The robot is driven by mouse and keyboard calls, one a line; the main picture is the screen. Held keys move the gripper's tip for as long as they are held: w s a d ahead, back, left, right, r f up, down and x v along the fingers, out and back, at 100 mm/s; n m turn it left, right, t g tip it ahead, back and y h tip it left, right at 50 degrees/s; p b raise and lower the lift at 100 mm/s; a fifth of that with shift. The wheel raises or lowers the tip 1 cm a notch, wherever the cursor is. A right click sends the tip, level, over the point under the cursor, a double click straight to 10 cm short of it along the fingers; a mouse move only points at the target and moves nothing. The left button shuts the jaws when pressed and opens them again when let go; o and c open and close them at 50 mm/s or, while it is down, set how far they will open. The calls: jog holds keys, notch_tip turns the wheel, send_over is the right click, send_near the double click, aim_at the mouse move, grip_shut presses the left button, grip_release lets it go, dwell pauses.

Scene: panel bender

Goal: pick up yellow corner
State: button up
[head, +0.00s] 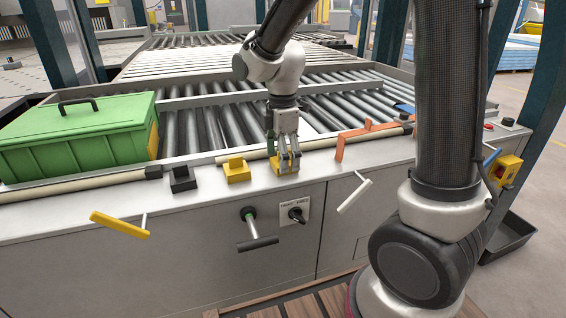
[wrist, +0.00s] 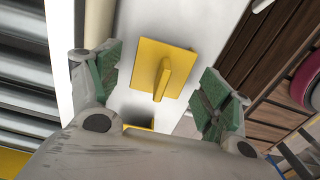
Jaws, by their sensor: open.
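A yellow corner (wrist: 152,66), a flat plate with an upright rib, lies on the pale ledge in the wrist view. In the head view this yellow corner (head: 276,167) is mostly covered by my gripper (head: 289,156). My gripper also shows in the wrist view (wrist: 158,88), its green-padded fingers spread apart on either side of the corner. I see no clear contact between fingers and corner. A second yellow piece (head: 237,171) stands to the left on the same ledge; a yellow edge shows at the bottom of the wrist view, mostly hidden by my gripper.
A black block (head: 183,181) and a green toolbox (head: 78,138) sit farther left. An orange bracket (head: 340,146) stands to the right on the ledge. A roller bed (head: 205,132) lies behind. Yellow (head: 119,224) and white (head: 354,196) handles stick out of the front panel.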

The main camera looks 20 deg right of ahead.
jog(key=shift+f, duration=0.1)
jog(key=shift+c, duration=0.2)
jog(key=c, duration=0.9)
